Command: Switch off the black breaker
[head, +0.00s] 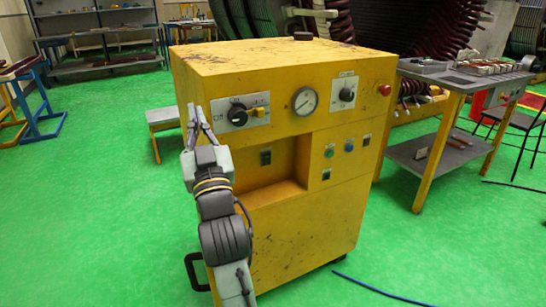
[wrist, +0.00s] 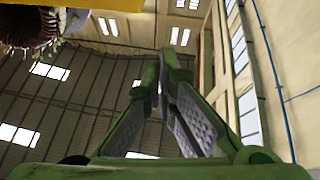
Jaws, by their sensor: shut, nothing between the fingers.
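A small black switch (head: 265,157), which looks like the breaker, sits in a recessed front panel of the yellow cabinet (head: 290,230). I cannot tell its on or off position. A black rotary knob (head: 237,115) is on a grey plate above it, beside a small yellow handle (head: 259,112). My gripper (head: 197,108) points up at the cabinet's front left edge, left of the knob and up and left of the black switch. It is shut and empty. In the wrist view, its green fingers (wrist: 163,68) come together against the roof; no switch shows there.
The cabinet front also has a gauge (head: 305,101), a second knob (head: 347,94), a red button (head: 384,90) and several small buttons. A workbench (head: 455,80) stands right. A blue cable (head: 380,291) lies on the green floor.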

